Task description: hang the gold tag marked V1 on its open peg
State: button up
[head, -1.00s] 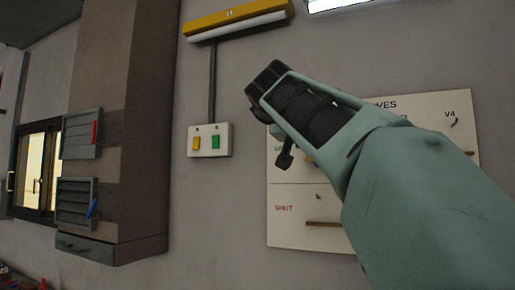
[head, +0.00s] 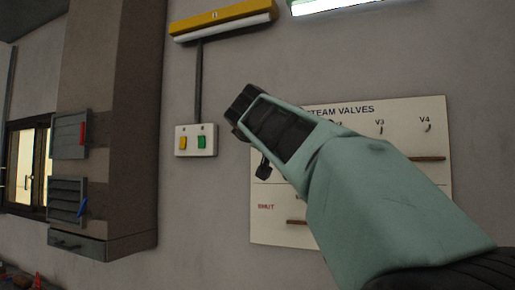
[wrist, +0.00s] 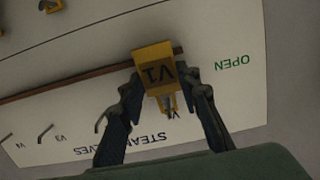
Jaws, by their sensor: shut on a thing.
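My gripper (wrist: 168,92) is shut on the gold V1 tag (wrist: 158,72), which appears upside down in the wrist view, its narrow end between the fingers. It is in front of the white valve board (wrist: 225,105), near the green OPEN word. A bent peg (wrist: 102,122) shows beside the left finger, with the V3 peg (wrist: 45,133) farther left. A partly covered label lies behind the fingers; the V1 peg cannot be made out. In the head view my gripper (head: 263,170) is by the board's left edge (head: 257,210); the tag is hidden there.
A brown ledge (wrist: 60,85) crosses the board. Another gold tag (wrist: 49,5) is at the top of the wrist view. Left of the board are a switch box (head: 196,141) and a conduit (head: 198,85). The wall between is clear.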

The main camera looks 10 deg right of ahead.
dwell(0.4)
jog(key=o, duration=0.8)
jog(key=shift+s+f+b, duration=0.1)
jog(key=shift+s+b, duration=0.15)
jog(key=shift+b, duration=0.55)
